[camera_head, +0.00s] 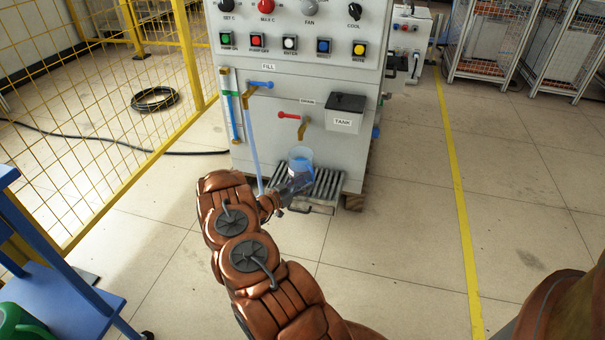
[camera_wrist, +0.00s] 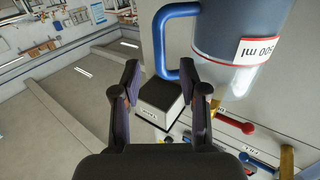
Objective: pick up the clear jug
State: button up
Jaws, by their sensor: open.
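The clear jug (camera_head: 300,157) with bluish contents is by the slatted rack at the foot of the grey machine. In the wrist view the jug (camera_wrist: 236,38) is large at the upper right, upside down in the picture, with a blue handle (camera_wrist: 163,35) and a white label reading 500 ml. My gripper (camera_wrist: 160,70) is open and empty. Its right finger overlaps the end of the handle in the wrist view; I cannot tell whether they touch. In the head view my gripper (camera_head: 287,196) is low beside the jug, and the jug's lower part is hard to make out.
The machine has a blue fill tap (camera_head: 262,84), a red drain tap (camera_head: 289,116) and a black-lidded tank (camera_head: 346,105). A pale blue vertical stream or tube hangs left of the jug. A yellow mesh fence (camera_head: 90,110) and blue cart (camera_head: 65,300) stand left.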

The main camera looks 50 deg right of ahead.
aim_at(313, 176)
jog(key=shift+b+x, duration=0.95)
jog(key=shift+x, duration=1.45)
jog(key=shift+r, duration=0.1)
grip_shut()
